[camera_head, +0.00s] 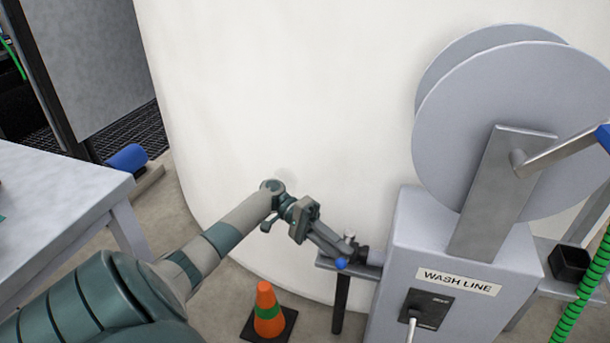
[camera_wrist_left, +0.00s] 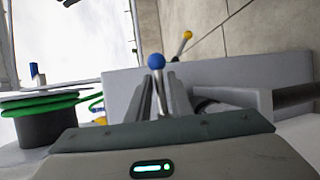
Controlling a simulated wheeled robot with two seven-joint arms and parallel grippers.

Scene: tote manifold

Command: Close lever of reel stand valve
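The grey reel stand (camera_head: 395,260), labelled WASH LINE, stands at the right in the head view. A valve (camera_head: 362,254) sticks out of its left side. A blue lever knob (camera_head: 341,263) shows beside the valve, and a blue ball knob on a thin stem (camera_wrist_left: 156,62) shows in the left wrist view. My left gripper (camera_head: 337,252) reaches to the valve from the left. In the left wrist view its two fingers (camera_wrist_left: 161,90) lie on either side of the knob's stem. Whether they press on it cannot be told. My right gripper is not in view.
An orange cone (camera_head: 267,312) stands on the floor below my left arm. A large white tank (camera_head: 290,100) is behind. A grey table (camera_head: 60,190) is at the left. A green hose (camera_head: 578,300) hangs at the right. A yellow knob (camera_wrist_left: 187,35) shows beyond the fingers.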

